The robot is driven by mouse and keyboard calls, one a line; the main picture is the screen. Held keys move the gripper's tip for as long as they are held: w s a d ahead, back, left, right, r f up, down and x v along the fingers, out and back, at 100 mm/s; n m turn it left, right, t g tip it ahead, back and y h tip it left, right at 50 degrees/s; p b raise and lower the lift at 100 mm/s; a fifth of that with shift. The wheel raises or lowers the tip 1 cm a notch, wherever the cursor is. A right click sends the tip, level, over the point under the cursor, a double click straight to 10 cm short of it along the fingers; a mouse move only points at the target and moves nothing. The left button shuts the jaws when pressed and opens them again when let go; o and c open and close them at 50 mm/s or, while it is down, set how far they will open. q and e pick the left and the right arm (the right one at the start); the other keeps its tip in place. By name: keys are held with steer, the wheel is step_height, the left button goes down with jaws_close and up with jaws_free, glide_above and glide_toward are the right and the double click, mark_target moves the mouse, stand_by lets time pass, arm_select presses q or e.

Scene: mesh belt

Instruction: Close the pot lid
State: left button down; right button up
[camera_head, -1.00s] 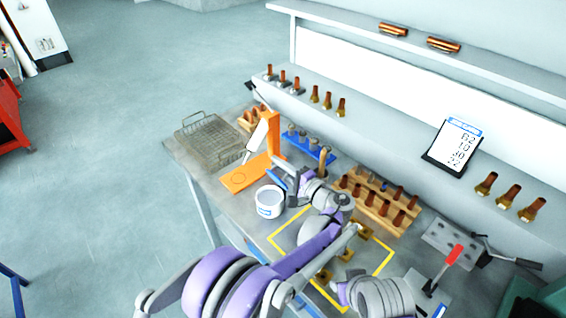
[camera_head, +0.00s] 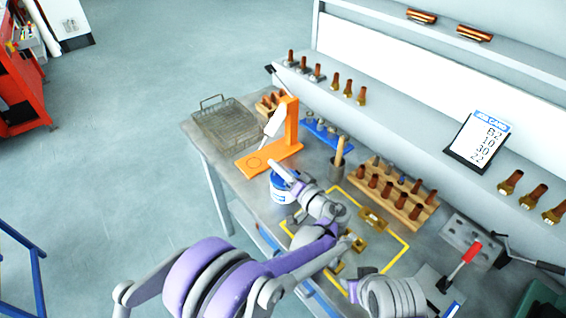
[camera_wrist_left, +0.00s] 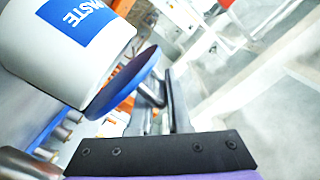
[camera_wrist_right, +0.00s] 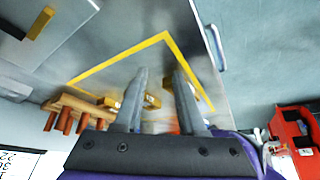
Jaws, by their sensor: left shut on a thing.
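The white paste pot (camera_head: 283,194) stands on the bench beside the orange stand, partly hidden by my left gripper (camera_head: 288,174). It fills the upper left of the left wrist view (camera_wrist_left: 50,50). The blue lid (camera_wrist_left: 122,84) is at the pot's mouth, with its edge close along the rim. A small wedge shows between them, so I cannot tell whether it is fully seated. My left gripper is shut on the lid's grey handle (camera_wrist_left: 151,92). My right gripper (camera_wrist_right: 158,85) is open and empty above the yellow-outlined area.
The orange stand (camera_head: 291,128) is close behind the pot, and a wire basket (camera_head: 226,124) lies to its left. A holder with a wooden handle (camera_head: 339,155) and a wooden rack (camera_head: 395,196) are to the right. Brass blocks lie inside the yellow outline (camera_head: 398,258).

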mark_target(274, 177)
arm_select(q)
steer(key=shift+s+a+f+n, duration=0.25)
steer(key=shift+f+n, duration=0.15)
steer(key=shift+n, duration=0.2)
steer(key=shift+s+a+f+n, duration=0.1)
steer(key=shift+a+f+n, duration=0.2)
steer(key=shift+n, duration=0.3)
steer(key=shift+f, duration=0.15)
steer(key=c, duration=1)
jaws_free()
steer(key=shift+s, duration=0.15)
steer(key=shift+o, duration=0.2)
steer(key=shift+r, duration=0.25)
step_height(274, 177, up, 10)
steer(key=shift+a+f, duration=0.1)
steer(key=shift+f, duration=0.05)
